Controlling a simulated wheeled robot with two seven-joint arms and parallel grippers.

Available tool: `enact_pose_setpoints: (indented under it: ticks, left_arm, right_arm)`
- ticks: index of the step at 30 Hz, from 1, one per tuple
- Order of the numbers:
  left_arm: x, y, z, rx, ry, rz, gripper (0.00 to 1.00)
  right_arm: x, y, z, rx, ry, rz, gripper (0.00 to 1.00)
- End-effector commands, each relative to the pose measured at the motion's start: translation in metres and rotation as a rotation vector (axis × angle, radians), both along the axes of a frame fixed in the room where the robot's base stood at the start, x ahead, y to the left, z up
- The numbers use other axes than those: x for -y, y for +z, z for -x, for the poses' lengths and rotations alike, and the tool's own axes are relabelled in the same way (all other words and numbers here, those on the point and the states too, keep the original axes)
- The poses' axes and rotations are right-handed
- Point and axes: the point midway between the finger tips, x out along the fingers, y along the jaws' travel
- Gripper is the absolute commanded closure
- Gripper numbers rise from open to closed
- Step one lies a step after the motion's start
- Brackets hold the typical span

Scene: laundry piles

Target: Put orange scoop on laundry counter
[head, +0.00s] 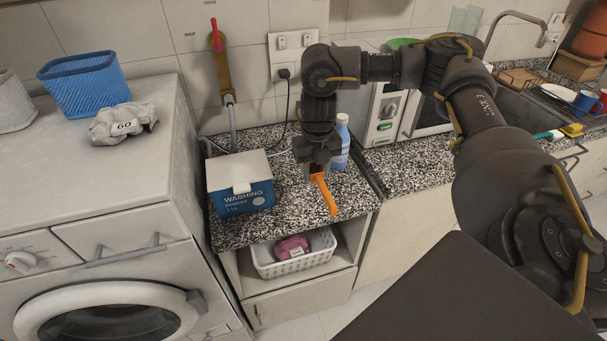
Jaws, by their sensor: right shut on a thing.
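The orange scoop (325,195) hangs from my right gripper (317,170), which is shut on it. Its long end slants down and to the right, over the front part of the speckled laundry counter (286,221). I cannot tell whether the scoop touches the counter or is a little above it. The counter stands between the washing machine and the kitchen units. My left gripper does not show.
A blue and white washing powder box (243,199) stands just left of the gripper. A blue bottle (341,140) stands close behind it. A white basket (293,262) sits on the shelf below. The counter's front middle is clear.

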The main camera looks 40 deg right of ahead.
Motion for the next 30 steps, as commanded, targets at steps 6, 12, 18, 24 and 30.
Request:
enact_pose_setpoints:
  ticks: [6, 12, 18, 24, 30]
  left_arm:
    - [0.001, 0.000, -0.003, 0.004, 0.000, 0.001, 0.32]
    - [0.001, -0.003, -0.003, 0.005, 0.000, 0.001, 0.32]
    - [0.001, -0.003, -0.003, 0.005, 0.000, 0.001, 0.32]
    - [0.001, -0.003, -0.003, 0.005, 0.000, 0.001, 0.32]
    - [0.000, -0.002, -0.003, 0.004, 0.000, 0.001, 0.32]
  right_arm:
    - [0.018, -0.038, -0.040, -0.006, -0.004, 0.000, 0.84]
    - [0.025, -0.062, -0.062, -0.001, 0.001, -0.001, 0.84]
    - [0.028, -0.067, -0.066, 0.000, 0.003, 0.000, 0.84]
    - [0.029, -0.084, -0.068, -0.005, 0.001, -0.002, 0.84]
    - [0.029, -0.102, -0.069, -0.002, 0.002, -0.001, 0.84]
